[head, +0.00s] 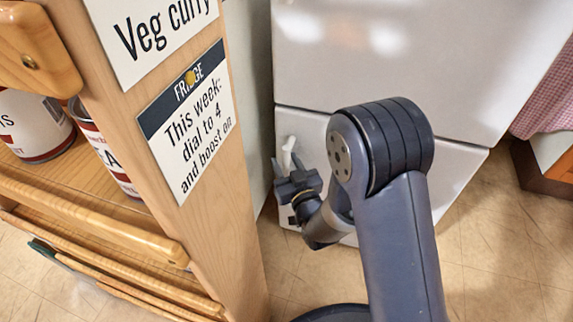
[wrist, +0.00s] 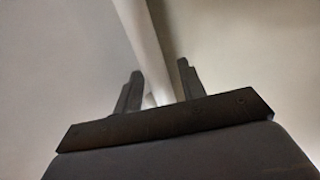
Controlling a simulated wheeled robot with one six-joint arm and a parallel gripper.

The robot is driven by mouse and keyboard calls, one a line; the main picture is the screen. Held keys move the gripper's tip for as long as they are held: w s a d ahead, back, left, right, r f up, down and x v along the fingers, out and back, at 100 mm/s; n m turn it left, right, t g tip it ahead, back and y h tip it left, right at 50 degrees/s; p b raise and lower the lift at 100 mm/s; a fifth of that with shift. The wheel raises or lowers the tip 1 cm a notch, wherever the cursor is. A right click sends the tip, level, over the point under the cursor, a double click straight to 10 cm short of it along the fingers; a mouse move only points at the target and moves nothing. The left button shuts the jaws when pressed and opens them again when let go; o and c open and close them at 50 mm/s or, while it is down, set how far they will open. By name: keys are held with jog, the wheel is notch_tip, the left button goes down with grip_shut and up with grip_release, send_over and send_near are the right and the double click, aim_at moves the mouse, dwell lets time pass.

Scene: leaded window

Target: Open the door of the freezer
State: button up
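The white fridge-freezer has an upper door (head: 400,60) and a lower door (head: 455,165), split by a horizontal seam. I take the lower door to be the freezer; it looks closed. A pale handle (head: 289,146) stands at its upper left. My gripper (head: 286,163) is at this handle, fingers pointing to the door. In the wrist view the handle (wrist: 148,45) runs down between the two separated fingers of my gripper (wrist: 160,85). The fingers look open, with a gap to the left of the handle. Part of the lower door is hidden behind my arm.
A wooden shelf unit (head: 215,230) with cans and paper signs stands close on the left of the gripper. A wooden-edged cabinet with a red checked cloth (head: 550,100) is at the right. The tiled floor (head: 500,250) in front of the right side is clear.

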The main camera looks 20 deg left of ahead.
jog(key=shift+c, duration=0.3)
grip_shut()
dwell(0.3)
